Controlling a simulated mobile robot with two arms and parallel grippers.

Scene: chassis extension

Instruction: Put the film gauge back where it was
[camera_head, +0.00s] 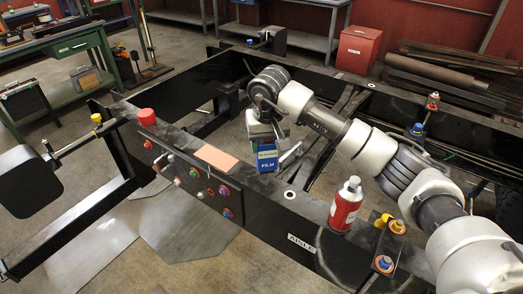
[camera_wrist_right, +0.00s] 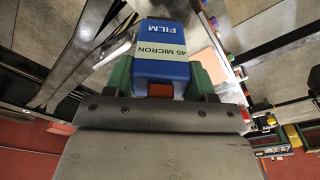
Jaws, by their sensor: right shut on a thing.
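The film gauge (camera_head: 267,163) is a small blue block with "FILM" on its face and a pale label. In the right wrist view the film gauge (camera_wrist_right: 165,72) sits between two green fingers, and the label reads "45 MICRON". My right gripper (camera_head: 268,142) is shut on it and holds it over the black chassis frame, just behind the near beam (camera_head: 265,190). I cannot tell whether the gauge touches the frame. My left gripper is not in view.
A salmon-coloured pad (camera_head: 216,158) and a red cap (camera_head: 147,117) lie on the near beam's top. A red spray can (camera_head: 346,204) stands to the right, near orange and blue fittings (camera_head: 384,263). Coloured knobs line the beam's front. A red box (camera_head: 358,49) stands behind.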

